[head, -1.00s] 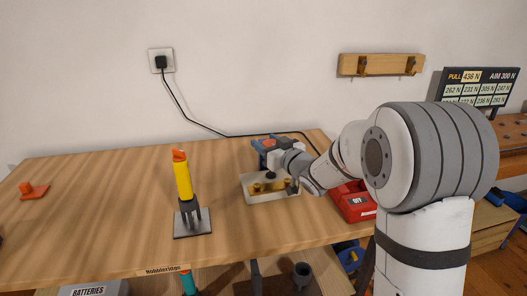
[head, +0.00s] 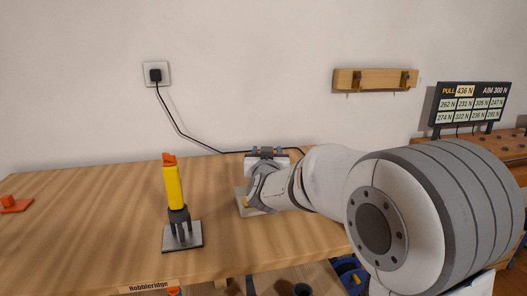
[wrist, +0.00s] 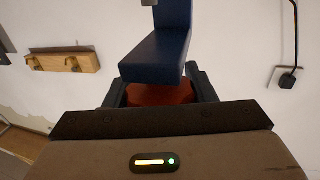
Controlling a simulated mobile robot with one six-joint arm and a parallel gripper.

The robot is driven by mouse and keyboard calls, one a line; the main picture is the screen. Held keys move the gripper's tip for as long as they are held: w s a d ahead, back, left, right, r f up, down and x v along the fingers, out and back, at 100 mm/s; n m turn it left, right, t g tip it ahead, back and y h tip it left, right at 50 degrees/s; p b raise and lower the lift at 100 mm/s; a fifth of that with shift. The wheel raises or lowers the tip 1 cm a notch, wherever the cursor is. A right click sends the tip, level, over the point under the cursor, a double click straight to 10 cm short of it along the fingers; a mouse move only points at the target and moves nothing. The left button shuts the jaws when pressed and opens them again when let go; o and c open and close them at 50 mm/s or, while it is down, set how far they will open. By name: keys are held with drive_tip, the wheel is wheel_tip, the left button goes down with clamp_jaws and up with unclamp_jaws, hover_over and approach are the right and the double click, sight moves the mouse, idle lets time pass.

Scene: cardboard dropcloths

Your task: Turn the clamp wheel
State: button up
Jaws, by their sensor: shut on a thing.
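The clamp wheel (wrist: 160,94) is a dark red, faceted disc in the wrist view, between the two dark fingers of my gripper (wrist: 159,85). My gripper is shut on it. The blue clamp body (wrist: 158,55) rises just past the wheel and covers part of it. In the head view my gripper (head: 262,184) is at the pale tray-like base (head: 240,203) on the workbench, and a bit of blue clamp (head: 281,152) shows behind it. My wrist hides the wheel there. A display (head: 470,105) reads PULL 436 N and AIM 300 N.
A yellow tool with an orange top (head: 173,187) stands in a dark holder left of my gripper. An orange piece (head: 14,204) lies at the bench's left end. A black cable (head: 190,137) runs along the wall.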

drive_tip(key=shift+d+m+h+p, duration=0.1)
drive_tip(key=shift+m+h+p, duration=0.9)
drive_tip(key=shift+h+p, duration=0.55)
drive_tip(key=shift+d+h, duration=0.1)
drive_tip(key=shift+h, duration=0.25)
drive_tip(key=o, duration=1)
drive_tip(key=shift+s, duration=0.25)
drive_tip(key=s, duration=0.2)
drive_tip(key=s+a+p, duration=0.1)
drive_tip(key=s, duration=0.4)
drive_tip(key=shift+s+a, duration=0.15)
